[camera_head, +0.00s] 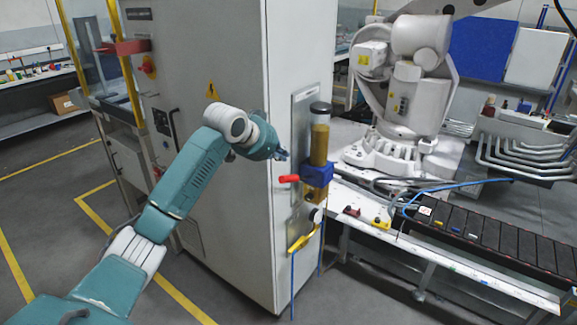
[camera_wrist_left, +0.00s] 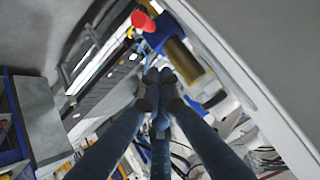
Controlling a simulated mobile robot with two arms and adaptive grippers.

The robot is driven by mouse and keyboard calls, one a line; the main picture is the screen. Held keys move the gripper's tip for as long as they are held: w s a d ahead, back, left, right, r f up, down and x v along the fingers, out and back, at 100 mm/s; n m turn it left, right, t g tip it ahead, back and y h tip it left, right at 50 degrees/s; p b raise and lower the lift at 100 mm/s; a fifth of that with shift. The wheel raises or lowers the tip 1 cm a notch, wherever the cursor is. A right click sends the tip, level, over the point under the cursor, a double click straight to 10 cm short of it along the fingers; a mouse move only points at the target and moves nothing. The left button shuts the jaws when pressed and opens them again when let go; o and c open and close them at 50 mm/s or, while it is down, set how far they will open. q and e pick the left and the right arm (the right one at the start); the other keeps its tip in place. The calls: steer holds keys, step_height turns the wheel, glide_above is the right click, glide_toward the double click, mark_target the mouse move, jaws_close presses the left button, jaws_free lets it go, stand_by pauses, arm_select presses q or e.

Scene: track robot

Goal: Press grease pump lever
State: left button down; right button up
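The grease pump hangs on the side of the grey cabinet, with an upright amber cylinder (camera_head: 319,143) and a blue body (camera_head: 317,176). Its red lever (camera_head: 289,178) sticks out to the left of the body. My left gripper (camera_head: 282,155) is just above the lever in the head view and looks apart from it. In the left wrist view, its fingertips (camera_wrist_left: 158,76) are drawn together with nothing visible between them. There the red lever (camera_wrist_left: 143,22) and blue body (camera_wrist_left: 158,33) lie beyond the fingertips. My right gripper is not in view.
The tall grey cabinet (camera_head: 220,120) stands close beside my left arm. A yellow-handled valve (camera_head: 303,238) with blue hoses is below the pump. A white robot arm (camera_head: 405,100) stands on the bench to the right. Floor at the left is clear.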

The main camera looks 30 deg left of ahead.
arm_select(q)
steer(key=shift+w+a+r, duration=0.15)
steer(key=shift+a+r, duration=0.2)
steer(key=shift+r, duration=0.45)
steer(key=shift+w, duration=0.1)
steer(key=p, duration=0.3)
glide_above(291, 176)
steer(key=f, duration=0.6)
steer(key=shift+w+d+f, duration=0.1)
steer(key=shift+w+d, duration=0.15)
steer(key=shift+w, duration=0.15)
steer(key=shift+s+a+f+p, duration=0.2)
steer(key=shift+f+p, duration=0.1)
steer(key=shift+f, duration=0.3)
steer(key=shift+s+a+f+p, duration=0.1)
steer(key=shift+s+f+p, duration=0.15)
steer(key=shift+f, duration=0.3)
steer(key=shift+s+a+f+p, duration=0.3)
steer(key=shift+s+f, duration=0.1)
steer(key=shift+f, duration=0.25)
steer(key=shift+d+f, duration=0.1)
steer(key=shift+w, duration=0.1)
